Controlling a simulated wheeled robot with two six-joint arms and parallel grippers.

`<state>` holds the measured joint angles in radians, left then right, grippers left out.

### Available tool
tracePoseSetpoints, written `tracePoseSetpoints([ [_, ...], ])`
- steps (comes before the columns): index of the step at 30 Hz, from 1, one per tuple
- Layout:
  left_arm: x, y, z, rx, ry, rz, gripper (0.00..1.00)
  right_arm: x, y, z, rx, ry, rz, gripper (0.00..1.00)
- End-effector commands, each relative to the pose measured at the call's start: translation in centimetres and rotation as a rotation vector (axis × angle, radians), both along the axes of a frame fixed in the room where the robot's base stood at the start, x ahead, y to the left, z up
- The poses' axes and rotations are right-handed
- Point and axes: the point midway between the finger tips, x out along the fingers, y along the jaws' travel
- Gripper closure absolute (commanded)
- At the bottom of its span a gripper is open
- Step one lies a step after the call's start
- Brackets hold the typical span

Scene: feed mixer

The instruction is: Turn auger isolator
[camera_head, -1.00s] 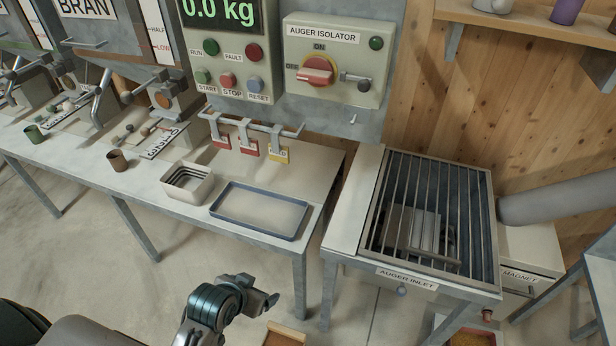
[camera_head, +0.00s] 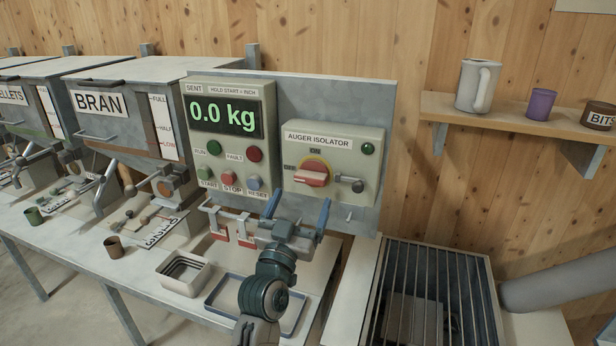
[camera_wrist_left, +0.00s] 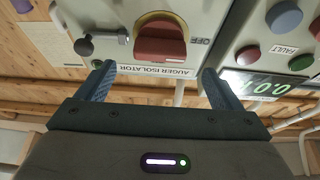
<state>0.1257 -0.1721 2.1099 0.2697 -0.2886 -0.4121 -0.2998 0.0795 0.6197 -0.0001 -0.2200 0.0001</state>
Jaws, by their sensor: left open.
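The auger isolator is a grey-green box (camera_head: 360,204) on the upright panel. Its red rotary handle (camera_head: 312,174) sits on a yellow ring, lies roughly level and points left toward OFF; ON is marked above. In the left wrist view the red handle (camera_wrist_left: 160,42) appears upside down, beyond and between the fingers. My left gripper (camera_head: 298,210) is open and empty, below and in front of the box, apart from the handle. Its blue fingers also show in the left wrist view (camera_wrist_left: 157,78). My right gripper is not in view.
A metal latch-like fitting (camera_head: 350,184) projects right of the handle, with a green lamp (camera_head: 368,148) above. The scale control box (camera_head: 232,152) with buttons adjoins on the left. Hanging tags (camera_head: 245,240) are close to the gripper. The barred auger inlet (camera_head: 430,295) is below right.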

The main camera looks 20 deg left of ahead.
Motion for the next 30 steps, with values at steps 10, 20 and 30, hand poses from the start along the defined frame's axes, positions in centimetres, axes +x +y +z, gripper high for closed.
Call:
tracePoseSetpoints([
  [10,4.8,-0.1,2.2,0.0,0.001,0.0,0.13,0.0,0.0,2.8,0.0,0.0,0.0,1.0],
  [20,5.4,-0.2,2.1,0.0,0.002,0.0,0.13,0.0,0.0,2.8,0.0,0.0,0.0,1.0],
  [30,5.3,-0.2,2.1,0.0,0.002,0.0,0.57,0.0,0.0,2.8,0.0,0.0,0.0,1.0],
])
